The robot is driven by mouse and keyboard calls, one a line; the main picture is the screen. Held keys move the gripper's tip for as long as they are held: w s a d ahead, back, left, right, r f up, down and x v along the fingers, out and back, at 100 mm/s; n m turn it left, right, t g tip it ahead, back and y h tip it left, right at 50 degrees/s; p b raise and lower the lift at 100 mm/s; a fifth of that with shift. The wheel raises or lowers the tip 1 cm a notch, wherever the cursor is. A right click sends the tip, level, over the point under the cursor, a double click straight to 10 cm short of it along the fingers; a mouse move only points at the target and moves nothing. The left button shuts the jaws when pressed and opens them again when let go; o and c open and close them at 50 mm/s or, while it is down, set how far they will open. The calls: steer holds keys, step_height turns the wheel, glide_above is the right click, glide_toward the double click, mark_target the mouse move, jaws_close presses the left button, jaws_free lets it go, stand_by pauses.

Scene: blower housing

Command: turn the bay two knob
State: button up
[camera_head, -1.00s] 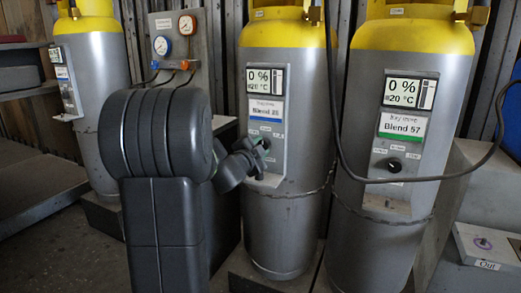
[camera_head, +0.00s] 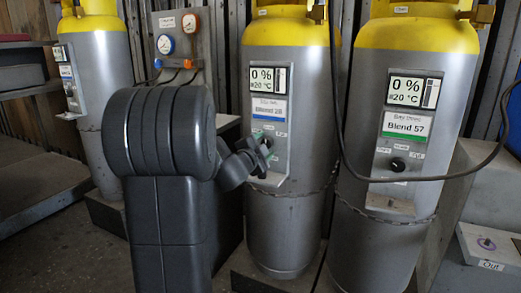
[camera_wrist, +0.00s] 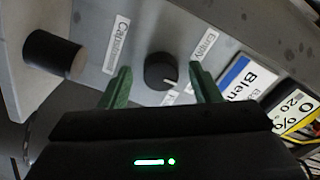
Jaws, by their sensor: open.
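The middle cylinder (camera_head: 285,215) is grey with a yellow top and carries a panel with a blue-striped label (camera_head: 268,110). My gripper (camera_head: 266,152) is at the lower part of this panel and hides its knob in the head view. In the wrist view, the round black knob (camera_wrist: 160,71) has a white mark pointing to the lower right. The green fingers of my gripper (camera_wrist: 162,86) are open, one on each side of the knob.
A second cylinder marked Blend 57 (camera_head: 380,240) stands at the right, with its own black knob (camera_head: 398,164) and a cable across it. Another cylinder (camera_head: 103,70) and a gauge panel (camera_head: 180,50) are at the left. A black cylindrical part (camera_wrist: 52,53) sticks out near my gripper.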

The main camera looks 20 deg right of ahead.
steer(key=p+v, duration=0.3)
steer(key=v, duration=1)
steer(key=shift+s+a, duration=0.2)
steer(key=shift+s, duration=0.1)
steer(key=shift+w+d, duration=0.1)
steer(key=b+x, duration=0.3)
steer(key=x, duration=1)
steer(key=shift+w+d, duration=0.15)
steer(key=shift+w, duration=0.1)
